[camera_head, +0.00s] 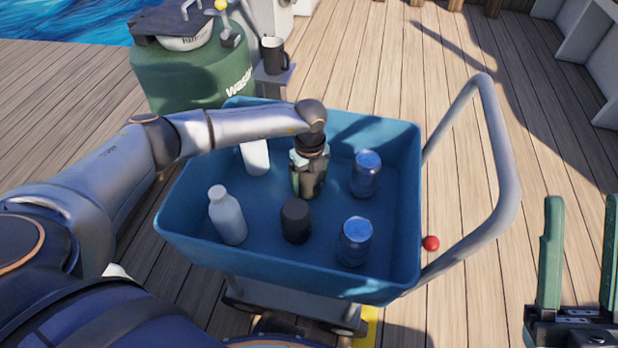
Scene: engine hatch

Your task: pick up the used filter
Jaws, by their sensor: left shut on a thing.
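My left gripper (310,172) reaches down into the blue cart bin (186,216) and is shut on a dark thing (312,186), which looks to be the used filter. The fingers and wrist hide much of it, and I cannot tell if it touches the bin floor. A black cylinder (296,221) stands apart, just nearer to me. My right gripper (581,205) is at the lower right, outside the bin, with its green fingers wide apart and nothing between them.
The bin also holds two blue-topped jars (366,175), a white bottle (228,217) and another white container (256,156). A grey handle (503,150) rises at the right. A green drum (190,75) and dark mug (273,55) stand behind. A red ball (431,243) shows by the bin's right side.

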